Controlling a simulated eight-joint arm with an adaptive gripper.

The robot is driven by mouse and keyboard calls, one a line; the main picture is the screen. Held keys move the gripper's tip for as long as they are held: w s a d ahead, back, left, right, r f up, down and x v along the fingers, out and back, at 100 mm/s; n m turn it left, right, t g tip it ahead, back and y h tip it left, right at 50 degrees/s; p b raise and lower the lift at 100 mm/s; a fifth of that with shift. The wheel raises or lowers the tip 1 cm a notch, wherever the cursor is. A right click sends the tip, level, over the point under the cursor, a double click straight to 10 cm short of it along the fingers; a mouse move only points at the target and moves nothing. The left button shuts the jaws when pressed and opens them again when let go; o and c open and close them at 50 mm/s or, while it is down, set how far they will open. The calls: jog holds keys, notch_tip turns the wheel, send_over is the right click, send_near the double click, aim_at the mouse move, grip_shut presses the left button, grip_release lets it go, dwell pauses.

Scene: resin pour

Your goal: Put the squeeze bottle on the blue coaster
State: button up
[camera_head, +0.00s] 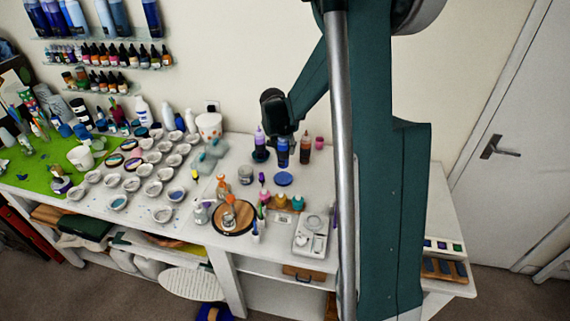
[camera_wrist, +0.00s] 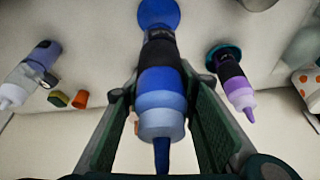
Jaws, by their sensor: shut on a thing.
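The blue squeeze bottle (camera_head: 282,152) is upright, below my gripper (camera_head: 279,130) in the head view. In the wrist view the bottle (camera_wrist: 161,95) is between the two fingers of my gripper (camera_wrist: 160,120), which is shut on it, its nozzle toward the camera. The blue coaster (camera_head: 283,179) lies flat on the white table, nearer the front than the bottle. In the wrist view the coaster (camera_wrist: 157,12) shows just beyond the bottle's base, partly hidden by it. I cannot tell whether the bottle touches the table.
A purple bottle (camera_wrist: 234,85) stands on a dark teal coaster close beside my gripper. A grey cup (camera_head: 245,175), small colored bottles and a scale (camera_head: 310,236) are nearer the front.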

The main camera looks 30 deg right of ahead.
aim_at(281, 145)
jog(key=shift+f, duration=1.45)
jog(key=shift+f, duration=2.05)
jog(key=shift+f, duration=0.2)
jog(key=o, duration=1)
jog(key=shift+r, duration=0.25)
jog(key=shift+v, duration=5.95)
jog(key=shift+a, duration=0.1)
